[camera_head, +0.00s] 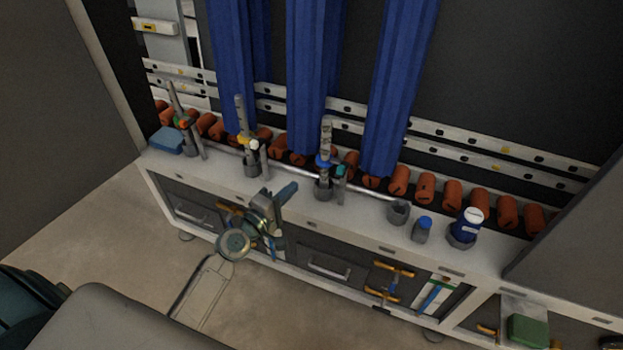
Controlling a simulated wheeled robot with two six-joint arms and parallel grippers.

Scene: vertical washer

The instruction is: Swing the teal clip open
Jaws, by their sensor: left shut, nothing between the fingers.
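The teal clip (340,170) is a small piece on the right side of an upright grey holder with a blue band (323,162), at the middle of the white ledge. My left gripper (289,188) is over the front edge of the ledge, left of and nearer than the clip. Its fingers are shut and empty, and it is apart from the clip. The clip is small, so I cannot tell its exact swing position. My right gripper is not in view.
Similar holders with red-green (182,123) and yellow (247,141) parts stand to the left. Grey cups, a blue-capped bottle (423,224) and a white-capped blue bottle (468,226) stand to the right. Blue curtain strips (305,70) hang behind. A horizontal pipe (290,170) runs along the ledge.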

